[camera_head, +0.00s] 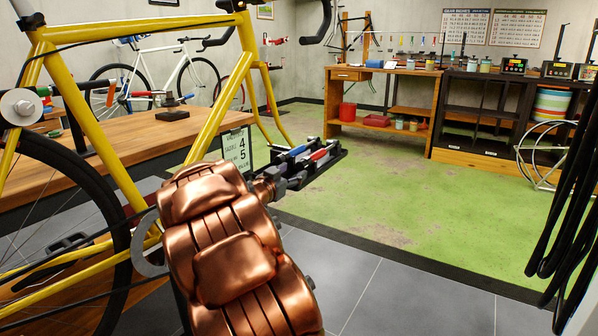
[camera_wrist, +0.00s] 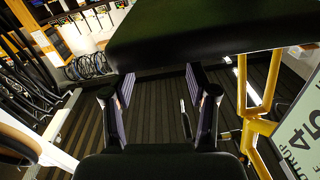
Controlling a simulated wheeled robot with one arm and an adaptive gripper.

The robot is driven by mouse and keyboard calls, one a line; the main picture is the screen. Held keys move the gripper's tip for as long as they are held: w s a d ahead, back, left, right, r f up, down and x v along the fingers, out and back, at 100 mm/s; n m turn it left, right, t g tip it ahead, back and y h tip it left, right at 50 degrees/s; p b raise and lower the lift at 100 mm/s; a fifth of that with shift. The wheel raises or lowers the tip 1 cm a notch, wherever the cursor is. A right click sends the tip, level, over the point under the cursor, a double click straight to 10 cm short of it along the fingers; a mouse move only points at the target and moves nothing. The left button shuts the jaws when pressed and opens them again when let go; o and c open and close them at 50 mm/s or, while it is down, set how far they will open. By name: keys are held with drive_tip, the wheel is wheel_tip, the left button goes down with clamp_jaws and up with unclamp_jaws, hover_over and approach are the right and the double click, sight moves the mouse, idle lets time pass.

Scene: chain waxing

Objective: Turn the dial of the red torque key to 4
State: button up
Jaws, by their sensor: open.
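My gripper (camera_wrist: 159,88) is open in the wrist view, its two dark fingers apart with nothing held between them. In the head view its end lies beyond my copper arm, partly hidden by it. A red handle-like piece (camera_head: 319,155), perhaps the red torque key, shows close to the gripper end, with a blue piece (camera_head: 297,150) to its left. Both are in or over a dark shape whose outline merges with my gripper. I cannot read any dial. The red piece cannot be made out in the wrist view. A sign (camera_head: 239,150) reads 4 and 5; it also shows in the wrist view (camera_wrist: 300,130).
A yellow bicycle frame (camera_head: 107,150) and a wooden bench (camera_head: 150,138) stand at the left. Dark cables (camera_head: 565,190) hang at the right. A workbench (camera_head: 385,78) and shelves (camera_head: 490,115) stand at the back. The green floor (camera_head: 420,200) between is clear.

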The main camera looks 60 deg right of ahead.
sight(300, 167)
drive_tip(key=shift+w+d+b, duration=0.15)
drive_tip(key=shift+d+b, duration=0.4)
drive_tip(key=shift+d, duration=1.75)
clamp_jaws()
